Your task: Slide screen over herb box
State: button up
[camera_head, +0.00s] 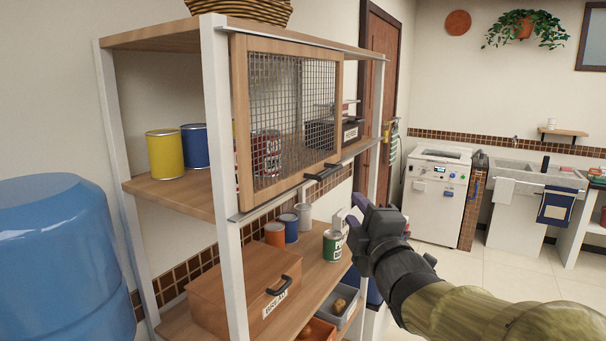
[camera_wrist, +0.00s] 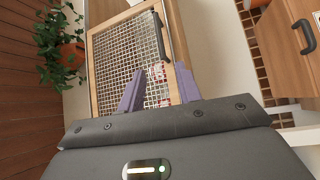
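The screen is a wood-framed wire mesh panel (camera_head: 291,105) on rails along the front of the upper shelf. It covers the left and middle of that shelf. Its black handle (camera_head: 322,172) is at the lower right of the frame. The dark herb box (camera_head: 350,132), with a white label, stands at the right end of the shelf, partly past the frame's right edge. My gripper (camera_head: 356,208) is in front of the shelf, below and right of the handle. In the wrist view its purple fingers (camera_wrist: 158,78) are apart and empty, facing the mesh (camera_wrist: 122,55), with the handle (camera_wrist: 160,36) beyond them.
Yellow (camera_head: 165,153) and blue (camera_head: 195,146) cans stand left of the screen. The lower shelf holds a brown box (camera_head: 238,290) with a black handle and several cans. A blue barrel (camera_head: 62,255) stands at the left. Floor to the right is open.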

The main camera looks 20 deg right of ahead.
aim_at(328, 173)
dwell(0.3)
jog(key=w+p, duration=0.2)
jog(key=w, duration=0.3)
jog(key=w+d+r+p, duration=0.1)
jog(key=w+p, duration=0.1)
jog(key=w, duration=0.4)
jog(key=w+d+r+p, duration=0.1)
jog(key=w+p, duration=0.1)
jog(key=w, duration=0.4)
jog(key=shift+w+d+r+p, duration=0.1)
jog(key=shift+d+r+p, duration=0.05)
jog(key=shift+p, duration=0.15)
grip_shut()
